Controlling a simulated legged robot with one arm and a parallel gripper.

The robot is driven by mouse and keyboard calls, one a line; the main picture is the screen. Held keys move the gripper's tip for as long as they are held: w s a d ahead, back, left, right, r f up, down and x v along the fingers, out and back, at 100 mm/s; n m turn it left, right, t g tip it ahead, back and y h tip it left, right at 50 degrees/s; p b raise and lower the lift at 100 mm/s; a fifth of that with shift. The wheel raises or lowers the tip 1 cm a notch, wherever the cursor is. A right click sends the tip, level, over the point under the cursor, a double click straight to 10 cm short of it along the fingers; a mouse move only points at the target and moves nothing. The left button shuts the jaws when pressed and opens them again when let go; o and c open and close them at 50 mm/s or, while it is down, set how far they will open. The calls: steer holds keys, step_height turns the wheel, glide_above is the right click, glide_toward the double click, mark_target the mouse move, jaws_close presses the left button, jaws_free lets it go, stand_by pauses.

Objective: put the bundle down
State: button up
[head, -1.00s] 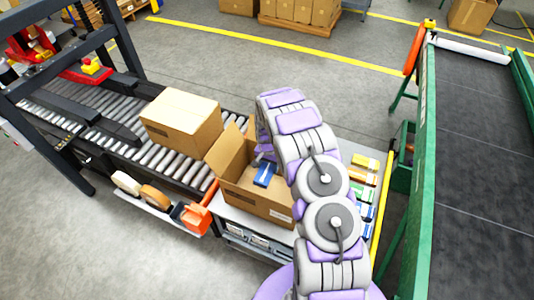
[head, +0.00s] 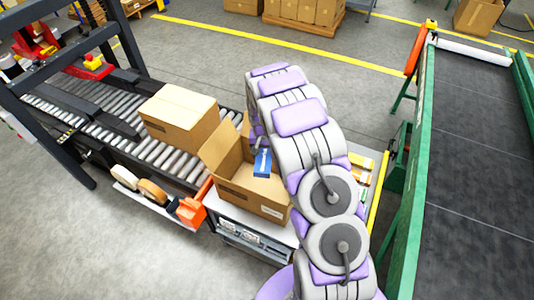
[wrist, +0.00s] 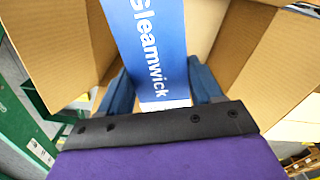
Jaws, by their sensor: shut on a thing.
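The bundle (head: 262,163) is blue with a white end, in the head view at the mouth of the open carton (head: 247,197). In the wrist view the bundle (wrist: 157,50) shows the white word "Gleamwick" and sits between the two dark blue fingers of my gripper (wrist: 160,85). My gripper is shut on it. The carton's brown flaps and walls (wrist: 52,50) surround the bundle in the wrist view. In the head view my arm hides most of the gripper and the carton's right side. I cannot tell whether the bundle touches the carton's bottom.
A closed carton (head: 180,117) stands on the roller conveyor (head: 105,130) left of the open carton. Tape rolls (head: 150,190) and an orange tool (head: 190,210) lie on the side shelf. Coloured packs (head: 361,161) are right of my arm. A green-framed belt (head: 470,200) runs at right.

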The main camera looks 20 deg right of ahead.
steer(key=s+a+r+n+b, duration=0.25)
steer(key=a+r, duration=0.25)
steer(key=r, duration=0.3)
steer(key=s+f+b, duration=0.1)
steer(key=b, duration=0.1)
steer(key=s+a+f+n+b, duration=0.1)
steer(key=b, duration=0.2)
steer(key=s+f+n+b, duration=0.1)
steer(key=b, duration=0.1)
steer(key=shift+a+f, duration=0.1)
steer(key=shift+a, duration=0.25)
